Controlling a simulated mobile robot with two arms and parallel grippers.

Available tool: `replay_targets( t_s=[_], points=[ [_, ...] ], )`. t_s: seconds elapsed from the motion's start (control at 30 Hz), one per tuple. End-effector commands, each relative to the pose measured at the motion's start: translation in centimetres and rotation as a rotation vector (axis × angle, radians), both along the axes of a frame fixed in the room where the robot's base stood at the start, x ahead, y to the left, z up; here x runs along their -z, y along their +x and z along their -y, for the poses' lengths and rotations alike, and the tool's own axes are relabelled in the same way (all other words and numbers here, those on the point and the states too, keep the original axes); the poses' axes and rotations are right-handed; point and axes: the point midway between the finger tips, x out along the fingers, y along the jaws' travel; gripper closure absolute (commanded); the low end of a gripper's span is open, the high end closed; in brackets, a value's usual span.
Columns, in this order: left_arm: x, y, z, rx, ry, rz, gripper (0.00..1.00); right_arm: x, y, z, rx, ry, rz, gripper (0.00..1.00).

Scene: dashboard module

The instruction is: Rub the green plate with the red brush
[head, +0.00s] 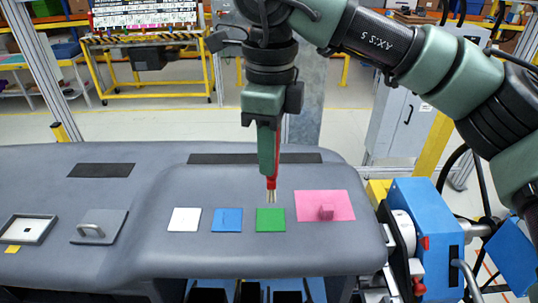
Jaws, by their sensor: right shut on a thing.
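The green plate (271,220) lies flat on the grey dashboard, between the blue plate (227,220) and the pink plate. The red brush (271,185) hangs upright with its bristles down, at the far edge of the green plate. I cannot tell whether the bristles touch the plate. My right gripper (269,165) is above the brush and shut on its red handle, most of which the green-grey fingers hide. My left gripper is not in view.
The grey dashboard (130,260) also carries a white plate (185,220), a pink plate (338,203) with a raised block, a grey handle (92,232) and a white frame (26,229). Blue equipment (428,215) stands beyond its right edge.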

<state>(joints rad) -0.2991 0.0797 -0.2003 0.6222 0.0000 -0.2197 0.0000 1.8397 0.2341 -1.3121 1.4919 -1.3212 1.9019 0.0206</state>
Motion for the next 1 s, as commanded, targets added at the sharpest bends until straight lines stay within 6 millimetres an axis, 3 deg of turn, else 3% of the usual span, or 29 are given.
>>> replay_targets(
  t_s=[0.17, 0.4, 1.0],
  points=[
    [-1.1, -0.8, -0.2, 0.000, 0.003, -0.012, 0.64, -1.9, -0.3, 0.1, -0.001, 0.001, 0.000, 1.00],
    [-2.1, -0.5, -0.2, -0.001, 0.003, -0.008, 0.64, -3.8, -0.8, 0.2, -0.002, 0.000, 0.000, 1.00],
    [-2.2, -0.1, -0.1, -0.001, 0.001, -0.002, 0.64, -3.9, -0.8, 0.2, -0.002, 0.000, 0.000, 1.00]
  ],
)
